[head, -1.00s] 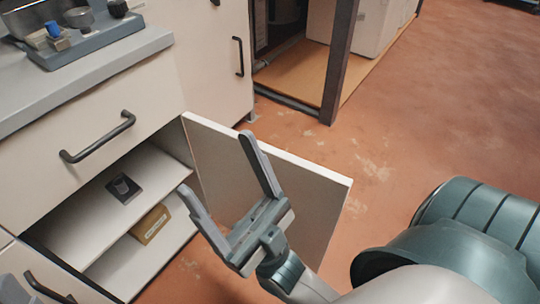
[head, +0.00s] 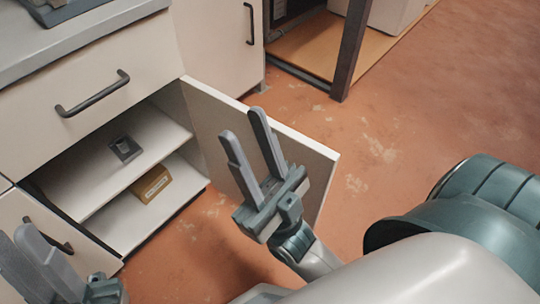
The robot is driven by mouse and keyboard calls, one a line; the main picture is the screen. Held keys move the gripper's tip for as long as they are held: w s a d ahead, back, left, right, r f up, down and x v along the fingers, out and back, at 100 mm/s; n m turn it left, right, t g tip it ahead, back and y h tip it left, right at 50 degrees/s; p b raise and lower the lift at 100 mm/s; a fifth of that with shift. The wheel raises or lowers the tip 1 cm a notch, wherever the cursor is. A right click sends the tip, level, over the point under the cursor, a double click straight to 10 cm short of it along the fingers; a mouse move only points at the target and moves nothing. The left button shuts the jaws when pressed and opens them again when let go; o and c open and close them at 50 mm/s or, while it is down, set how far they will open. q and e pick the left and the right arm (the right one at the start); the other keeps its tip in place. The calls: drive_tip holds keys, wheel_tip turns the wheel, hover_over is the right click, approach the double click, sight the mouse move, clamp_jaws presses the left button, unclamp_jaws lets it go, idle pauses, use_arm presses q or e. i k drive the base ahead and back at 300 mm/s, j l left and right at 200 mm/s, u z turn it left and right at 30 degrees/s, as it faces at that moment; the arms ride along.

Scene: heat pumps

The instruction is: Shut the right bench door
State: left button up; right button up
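The right bench door (head: 214,126) is a pale panel that stands wide open, hinged at the right side of the open cabinet. My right gripper (head: 246,127) is in front of the door's inner face, its two grey fingers apart with nothing between them. Whether the fingers touch the door I cannot tell. The door's handle is hidden. My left gripper (head: 28,258) is at the lower left, in front of the left bench door (head: 30,215). Its fingers overlap in this view, so their gap cannot be judged.
The open cabinet has a shelf (head: 95,185) with a small dark square item (head: 124,149) on it and a yellow-brown box (head: 151,184) below. A drawer (head: 120,105) with a black handle is above. A dark post (head: 349,50) stands at the back. Floor to the right is clear.

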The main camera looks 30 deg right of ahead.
sight(213, 112)
drive_tip(key=k+l+u, duration=0.2)
drive_tip(key=l, duration=0.3)
drive_tip(key=k+l+u, duration=0.15)
drive_tip(key=k+l, duration=0.15)
drive_tip(key=l, duration=0.15)
drive_tip(key=k+l+u, duration=0.2)
drive_tip(key=l, duration=0.25)
drive_tip(key=l+u, duration=0.2)
drive_tip(key=l, duration=0.4)
drive_tip(key=l+u, duration=0.2)
drive_tip(key=l, duration=0.4)
drive_tip(key=l+u, duration=0.1)
drive_tip(key=l, duration=0.3)
drive_tip(key=i, duration=0.05)
